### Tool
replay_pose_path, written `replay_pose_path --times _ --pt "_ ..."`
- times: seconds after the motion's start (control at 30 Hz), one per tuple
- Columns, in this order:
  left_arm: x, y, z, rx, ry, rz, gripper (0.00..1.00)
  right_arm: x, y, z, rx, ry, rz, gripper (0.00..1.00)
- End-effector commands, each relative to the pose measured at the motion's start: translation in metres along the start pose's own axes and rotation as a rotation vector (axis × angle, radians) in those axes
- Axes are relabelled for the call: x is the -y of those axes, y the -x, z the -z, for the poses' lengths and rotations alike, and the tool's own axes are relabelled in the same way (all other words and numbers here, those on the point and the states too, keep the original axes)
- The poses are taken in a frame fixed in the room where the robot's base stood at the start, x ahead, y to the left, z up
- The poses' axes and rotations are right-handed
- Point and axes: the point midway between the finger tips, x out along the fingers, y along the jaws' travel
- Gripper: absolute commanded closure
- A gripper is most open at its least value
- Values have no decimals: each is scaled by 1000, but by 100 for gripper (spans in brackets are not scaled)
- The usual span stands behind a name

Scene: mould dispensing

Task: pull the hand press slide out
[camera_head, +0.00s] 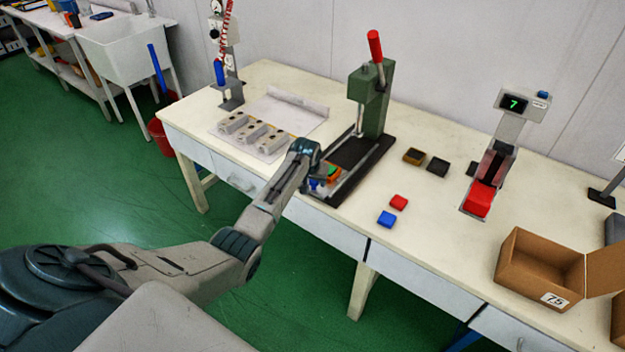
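The hand press (372,100) is green with a red-tipped lever and stands on a black base (372,165) on the table. Two light rails run along the base toward the table's front edge. At the front end of the rails is the slide (332,176), with green and orange parts showing. My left gripper (318,183) is at this front end, right by the slide. My own wrist partly hides the fingers and the slide, so I cannot tell whether they grip it. My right gripper is not in view.
Grey moulds (252,132) on a sheet stand left. A device with a display (513,104) and an open cardboard box (540,262) stand right.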

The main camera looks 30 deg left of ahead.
Motion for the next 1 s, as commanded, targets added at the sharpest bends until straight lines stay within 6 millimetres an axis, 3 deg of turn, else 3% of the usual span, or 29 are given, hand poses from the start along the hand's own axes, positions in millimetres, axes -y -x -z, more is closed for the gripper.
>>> replay_pose_path --times 0.27,0.8,1.0 --pt "0 9 1 -4 0 -1 49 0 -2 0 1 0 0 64" --pt "1 95 -1 -4 0 0 49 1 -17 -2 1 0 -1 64" --pt "1 108 -1 -2 0 0 49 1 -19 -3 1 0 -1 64"
